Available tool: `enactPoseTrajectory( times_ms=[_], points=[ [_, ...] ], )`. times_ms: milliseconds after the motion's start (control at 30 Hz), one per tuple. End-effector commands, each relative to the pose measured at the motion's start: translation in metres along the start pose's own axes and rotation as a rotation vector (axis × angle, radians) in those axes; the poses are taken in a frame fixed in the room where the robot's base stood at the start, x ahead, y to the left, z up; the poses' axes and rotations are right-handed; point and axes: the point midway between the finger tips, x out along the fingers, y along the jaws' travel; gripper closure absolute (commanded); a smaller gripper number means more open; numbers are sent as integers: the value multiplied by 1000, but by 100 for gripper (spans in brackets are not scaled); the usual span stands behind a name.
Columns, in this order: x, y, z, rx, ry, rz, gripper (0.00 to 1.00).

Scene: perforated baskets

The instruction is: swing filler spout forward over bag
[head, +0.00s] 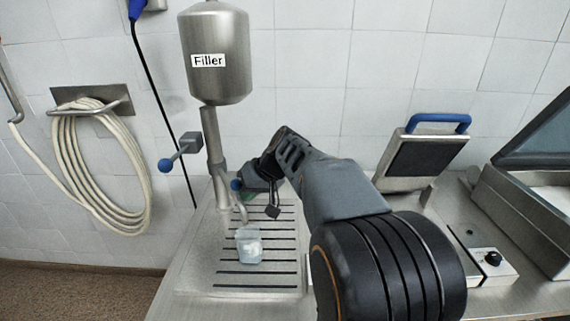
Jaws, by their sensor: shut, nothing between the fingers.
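The steel filler (218,55) with a "Filler" label stands at the back left, with a pipe (213,150) running down from it. A small curved spout (242,212) shows low beside the pipe, just above a small translucent, whitish bag (249,246) on the slotted tray. A blue knob (236,184) sits right of the pipe, next to my gripper. My gripper (272,211) is shut and points down, right of the spout and above the tray. My wrist partly covers this area, and I cannot tell whether the gripper touches the knob.
A lever with a blue ball (165,165) sticks out left of the pipe. The slotted steel tray (190,270) lies below. A coiled hose (95,165) hangs on the left wall. A press with a blue handle (438,120) and an open-lidded machine (535,205) stand right.

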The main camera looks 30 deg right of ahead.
Motion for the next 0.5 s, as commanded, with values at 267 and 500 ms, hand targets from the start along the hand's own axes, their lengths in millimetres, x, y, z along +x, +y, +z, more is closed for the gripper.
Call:
enactPoseTrajectory(
  times_ms=[267,500],
  points=[
    [1,-2,2,-6,-11,-17,100],
    [-14,31,1,-7,-9,-14,100]
  ],
)
